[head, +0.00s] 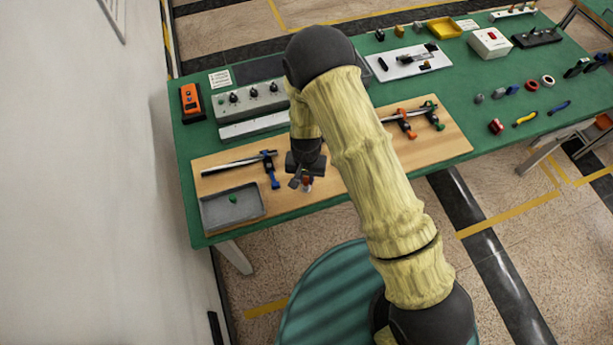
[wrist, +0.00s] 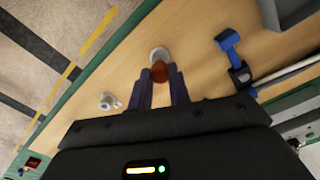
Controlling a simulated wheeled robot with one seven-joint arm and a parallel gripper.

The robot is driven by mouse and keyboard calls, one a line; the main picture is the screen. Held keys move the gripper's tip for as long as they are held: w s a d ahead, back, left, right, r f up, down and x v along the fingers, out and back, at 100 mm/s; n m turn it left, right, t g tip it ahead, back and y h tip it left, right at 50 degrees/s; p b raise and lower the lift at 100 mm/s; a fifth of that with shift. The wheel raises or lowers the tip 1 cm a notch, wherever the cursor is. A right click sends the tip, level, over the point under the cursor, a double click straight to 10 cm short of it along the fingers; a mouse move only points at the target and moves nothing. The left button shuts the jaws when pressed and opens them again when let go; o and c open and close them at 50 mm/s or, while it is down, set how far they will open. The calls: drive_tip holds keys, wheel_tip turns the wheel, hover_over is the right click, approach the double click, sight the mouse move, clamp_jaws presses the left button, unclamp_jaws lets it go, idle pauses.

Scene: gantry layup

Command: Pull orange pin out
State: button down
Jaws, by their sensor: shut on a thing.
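The orange pin (wrist: 158,71) shows between the two fingertips of my gripper (wrist: 160,76) in the wrist view. My gripper is shut on it. A pale round holder (wrist: 160,53) shows just beyond the pin; I cannot tell whether the pin still sits in it. In the head view my gripper (head: 301,182) is low over the front of the wooden board (head: 338,168), with a small reddish spot at its fingertips. A second small grey fitting (wrist: 109,101) stands on the board to the left in the wrist view, apart from the fingers.
A grey tray (head: 212,222) holding a green piece lies left of my gripper. A bar clamp with a blue handle (head: 271,168) lies between them and the back. More clamps (head: 405,122) lie at the board's right. A control box (head: 250,101) stands behind.

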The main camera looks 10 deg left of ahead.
sight(306, 179)
drive_tip(key=shift+r+p, duration=0.65)
drive_tip(key=shift+r, duration=0.4)
idle(0.4)
drive_tip(key=shift+r+p, duration=1.2)
drive_tip(key=shift+r, duration=0.55)
